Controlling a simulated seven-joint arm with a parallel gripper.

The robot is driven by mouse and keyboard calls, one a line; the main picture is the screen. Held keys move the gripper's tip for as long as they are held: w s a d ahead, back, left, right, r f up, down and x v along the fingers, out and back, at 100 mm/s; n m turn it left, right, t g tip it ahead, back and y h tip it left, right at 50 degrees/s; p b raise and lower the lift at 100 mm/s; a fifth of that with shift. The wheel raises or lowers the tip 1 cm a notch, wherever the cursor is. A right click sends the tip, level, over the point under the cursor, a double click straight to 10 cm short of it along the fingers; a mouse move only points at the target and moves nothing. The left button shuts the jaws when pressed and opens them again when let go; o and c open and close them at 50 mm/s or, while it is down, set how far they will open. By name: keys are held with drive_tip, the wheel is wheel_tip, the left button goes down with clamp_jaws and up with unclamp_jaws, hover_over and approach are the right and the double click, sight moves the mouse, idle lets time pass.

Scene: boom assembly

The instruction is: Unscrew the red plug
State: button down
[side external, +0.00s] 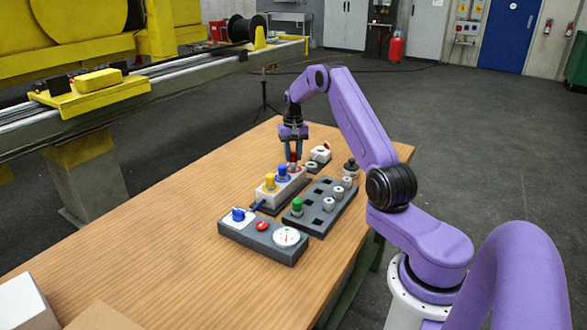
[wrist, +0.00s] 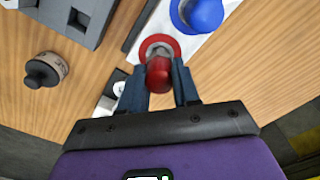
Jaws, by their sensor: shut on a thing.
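The red plug (side external: 293,157) is at the far end of a white block (side external: 284,186) on the wooden table. My gripper (side external: 295,150) points down over that end and is shut on the plug. In the wrist view the plug's round red head (wrist: 159,75) sits between my two fingers (wrist: 159,88). A red ring (wrist: 146,44) with a grey centre lies just beyond the head. I cannot tell whether the plug's lower part is still in its hole. The blue plug (side external: 282,173) and yellow plug (side external: 270,182) stand in the same block.
A dark grey tray (side external: 322,212) beside the block holds a green plug (side external: 297,206) and several grey pieces, with some empty square holes. A grey box (side external: 262,238) with a dial and red button stands nearer. A dark-knobbed jar (side external: 351,169) stands right.

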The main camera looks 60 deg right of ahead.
sight(293, 152)
drive_tip(key=shift+r, duration=2.55)
